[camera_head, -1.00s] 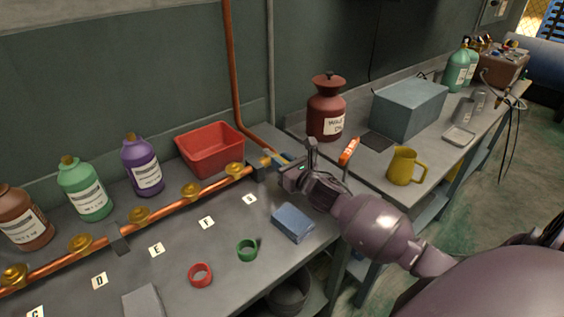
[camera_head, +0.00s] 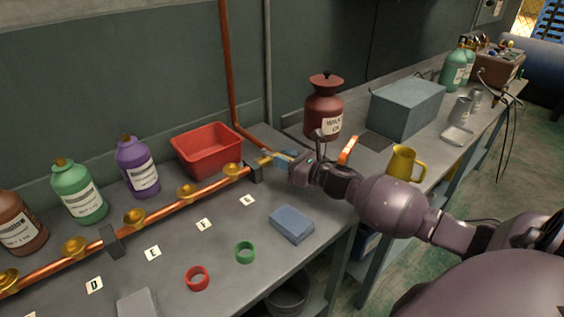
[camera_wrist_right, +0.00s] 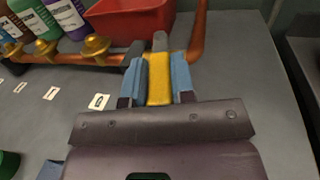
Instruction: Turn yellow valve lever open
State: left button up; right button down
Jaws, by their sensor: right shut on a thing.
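The yellow valve lever (camera_wrist_right: 159,78) is between the two blue finger pads of my right gripper (camera_wrist_right: 160,82) in the right wrist view. The gripper is shut on it. In the head view, my right gripper (camera_head: 283,159) reaches in from the right to the right end of the copper pipe (camera_head: 190,199). There the lever shows only as a small yellow piece (camera_head: 268,158), partly hidden by the fingers. How far the lever is turned is hard to tell. My left gripper is not in view.
A red bin (camera_head: 207,150) stands close behind the pipe end. A vertical copper pipe (camera_head: 229,65) rises behind it. A blue block (camera_head: 292,224), a green ring (camera_head: 245,252) and a red ring (camera_head: 197,278) lie in front. A dark red oil can (camera_head: 323,112) stands beyond the gripper.

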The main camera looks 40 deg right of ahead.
jog(key=shift+r, duration=0.1)
jog(key=c, duration=1)
grip_release()
jog(key=shift+o, duration=0.2)
